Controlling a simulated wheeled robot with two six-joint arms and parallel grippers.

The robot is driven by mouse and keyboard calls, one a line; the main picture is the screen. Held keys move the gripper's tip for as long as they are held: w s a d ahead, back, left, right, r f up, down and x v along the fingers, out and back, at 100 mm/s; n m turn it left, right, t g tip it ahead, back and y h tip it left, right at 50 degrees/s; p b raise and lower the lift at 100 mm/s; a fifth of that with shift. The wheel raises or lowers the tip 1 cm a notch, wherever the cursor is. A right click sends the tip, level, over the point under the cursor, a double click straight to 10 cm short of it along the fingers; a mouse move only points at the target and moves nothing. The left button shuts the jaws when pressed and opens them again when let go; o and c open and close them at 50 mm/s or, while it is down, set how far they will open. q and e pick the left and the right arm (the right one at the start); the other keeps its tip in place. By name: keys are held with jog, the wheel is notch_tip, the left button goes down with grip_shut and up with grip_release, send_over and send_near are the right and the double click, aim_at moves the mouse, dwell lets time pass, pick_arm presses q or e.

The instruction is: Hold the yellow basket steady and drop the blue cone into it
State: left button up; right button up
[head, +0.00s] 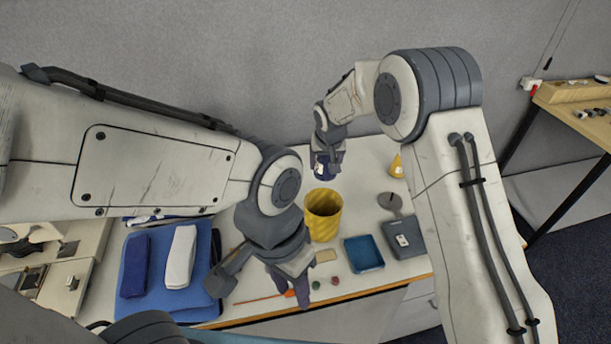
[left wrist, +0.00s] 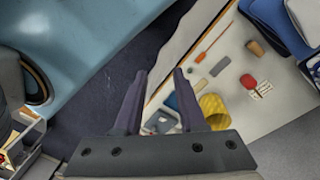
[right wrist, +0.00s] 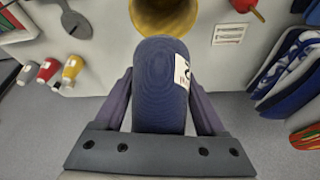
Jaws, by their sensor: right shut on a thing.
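The yellow basket (head: 323,228), a ribbed open cup, stands upright on the table in the head view. It also shows in the left wrist view (left wrist: 214,110) and at the top of the right wrist view (right wrist: 163,16). My right gripper (head: 325,160) is shut on the blue cone (right wrist: 160,85), a dark blue ribbed piece with a white label, just behind the basket in the head view.
A blue tray (head: 364,253) and a grey box (head: 404,239) lie right of the basket. A yellow cone (head: 396,167) stands at the back right. A blue mat (head: 205,262) with a dark blue and a white item lies at the left. Small items lie in front of the basket.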

pick_arm(q)
jog(key=w+d+f+n+g+h, duration=0.35)
jog(key=w+d+n, duration=0.3)
jog(key=n, duration=0.35)
jog(key=n+t+h, duration=0.6)
jog(key=n+t, duration=0.7)
jog(key=n, duration=1)
send_near(310, 193)
jog(key=x, duration=0.9)
jog(key=shift+w+d, duration=0.2)
jog(key=shift+w, duration=0.1)
jog(key=shift+c, duration=0.3)
